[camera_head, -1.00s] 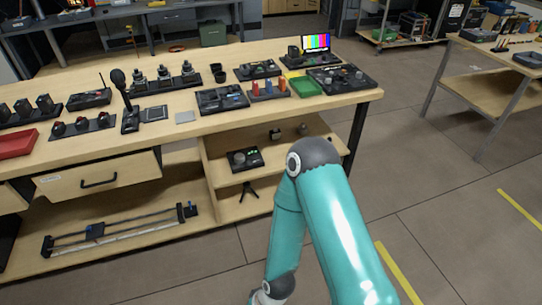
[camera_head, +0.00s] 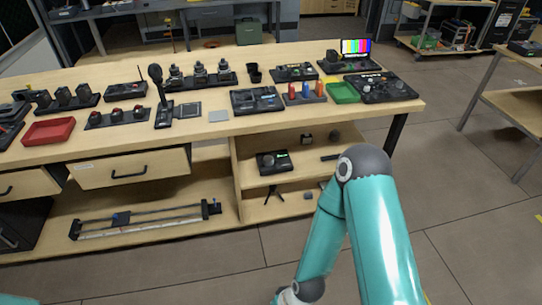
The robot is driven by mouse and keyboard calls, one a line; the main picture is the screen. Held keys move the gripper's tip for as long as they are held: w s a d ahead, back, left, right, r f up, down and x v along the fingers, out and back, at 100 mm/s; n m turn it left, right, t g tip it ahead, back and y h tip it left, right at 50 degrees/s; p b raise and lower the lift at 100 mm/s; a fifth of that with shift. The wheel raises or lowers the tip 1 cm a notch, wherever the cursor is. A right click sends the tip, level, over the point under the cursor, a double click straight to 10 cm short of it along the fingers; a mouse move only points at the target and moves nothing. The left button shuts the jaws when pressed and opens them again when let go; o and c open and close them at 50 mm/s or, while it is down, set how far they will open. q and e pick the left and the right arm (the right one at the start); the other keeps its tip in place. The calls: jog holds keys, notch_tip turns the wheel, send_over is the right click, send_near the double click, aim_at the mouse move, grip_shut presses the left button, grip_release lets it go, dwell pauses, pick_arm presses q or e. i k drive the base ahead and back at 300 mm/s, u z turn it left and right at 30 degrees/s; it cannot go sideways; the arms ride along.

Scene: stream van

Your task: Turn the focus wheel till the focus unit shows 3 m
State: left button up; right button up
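I cannot tell for certain which device is the focus unit. A small dark unit (camera_head: 273,163) with a round knob and a green-lit display stands on the shelf under the bench. Its reading is too small to make out. Another dark panel with round knobs (camera_head: 382,88) lies at the right end of the bench top. My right arm reaches in at the lower right, in front of the bench, and its gripper is not visible. My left gripper is out of the picture too.
The wooden bench (camera_head: 330,120) carries several control boxes, a microphone (camera_head: 157,82), a red tray (camera_head: 48,131), a green tray (camera_head: 343,93) and a colour-bar screen (camera_head: 355,48). A slider rail (camera_head: 145,221) lies on the bottom shelf. The floor (camera_head: 470,220) at right is mostly clear.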

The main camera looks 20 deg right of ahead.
aim_at(269, 160)
jog(key=i, duration=0.85)
jog(key=u, duration=0.05)
